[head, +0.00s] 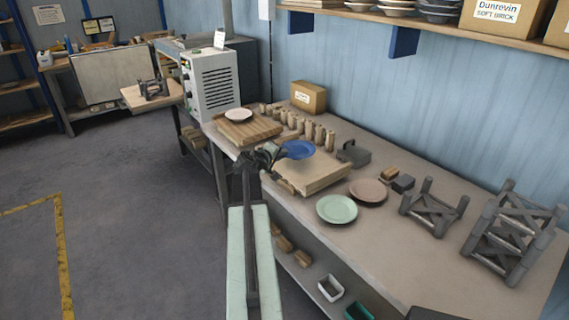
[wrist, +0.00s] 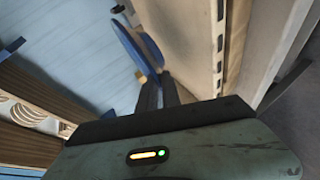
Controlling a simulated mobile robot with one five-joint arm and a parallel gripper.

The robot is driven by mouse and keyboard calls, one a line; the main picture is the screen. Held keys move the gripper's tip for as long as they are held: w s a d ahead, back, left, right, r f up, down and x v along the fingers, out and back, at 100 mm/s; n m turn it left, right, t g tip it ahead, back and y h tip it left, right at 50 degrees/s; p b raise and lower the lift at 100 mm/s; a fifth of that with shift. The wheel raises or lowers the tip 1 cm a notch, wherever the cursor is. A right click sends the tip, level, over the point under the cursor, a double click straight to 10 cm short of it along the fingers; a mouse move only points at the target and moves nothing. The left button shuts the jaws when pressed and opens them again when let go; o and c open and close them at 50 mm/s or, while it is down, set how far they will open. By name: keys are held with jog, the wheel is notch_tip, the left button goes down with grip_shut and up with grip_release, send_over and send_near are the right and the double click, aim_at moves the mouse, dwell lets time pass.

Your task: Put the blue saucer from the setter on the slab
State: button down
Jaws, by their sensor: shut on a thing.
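My gripper (head: 276,154) is shut on the rim of the blue saucer (head: 297,149), left of the saucer's middle. In the wrist view the blue saucer (wrist: 138,50) shows nearly edge-on at the dark fingertips (wrist: 158,88). In the head view the saucer overlaps the back of a pale wooden slab (head: 318,180); it seems held above it, but the height is hard to tell. Dark setters with corner posts stand at the bench's right: a single one (head: 435,207) and a stacked group (head: 510,235). Another setter (head: 153,88) is at the far left.
A green plate (head: 337,209) and a pinkish plate (head: 368,190) lie right of the slab. A white saucer (head: 239,115) rests on a slatted board (head: 248,132). Several small wooden posts (head: 307,130) line the back. A dark block (head: 352,152) stands behind the slab.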

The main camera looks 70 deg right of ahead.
aim_at(286, 166)
jog(key=shift+s+d+f, duration=0.1)
jog(key=shift+s+d, duration=0.05)
jog(key=shift+d, duration=0.4)
jog(key=shift+s+d, duration=0.15)
jog(key=shift+d, duration=0.4)
notch_tip(286, 166, down, 4)
jog(key=b, duration=0.4)
jog(key=shift+d, duration=0.15)
jog(key=shift+r, duration=0.2)
jog(key=shift+f, duration=0.15)
jog(key=c, duration=1.8)
grip_release()
